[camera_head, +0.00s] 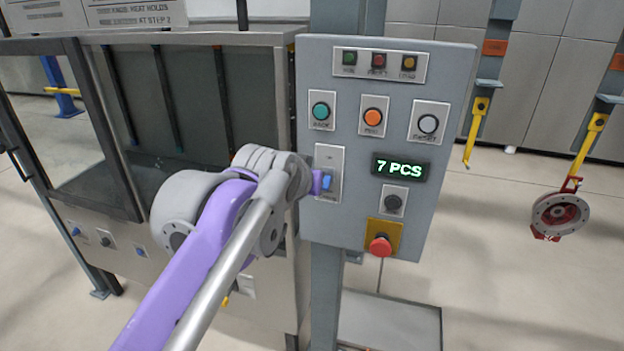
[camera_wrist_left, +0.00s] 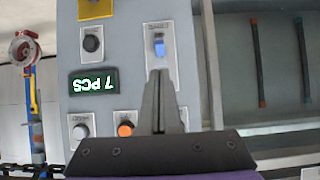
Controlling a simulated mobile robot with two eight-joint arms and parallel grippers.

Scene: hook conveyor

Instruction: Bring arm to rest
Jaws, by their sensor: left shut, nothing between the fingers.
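My left arm (camera_head: 215,225) comes in from the lower left in the head view and reaches to the grey control panel (camera_head: 345,235). My left gripper (camera_wrist_left: 160,75) is shut and empty, with its fingertips just by the blue rocker switch (camera_wrist_left: 159,45) on its pale plate. I cannot tell whether the tips touch the switch. The blue switch also shows in the head view (camera_head: 327,183), beside the wrist, which hides most of the gripper. My right gripper is in neither view.
The panel carries a red mushroom button (camera_head: 380,246), a lit "7 PCS" display (camera_head: 400,168) and several round buttons. A grey cabinet (camera_head: 200,100) with a dark window stands left of it. Yellow hooks hang at the right, one holding a red-framed wheel (camera_head: 560,215).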

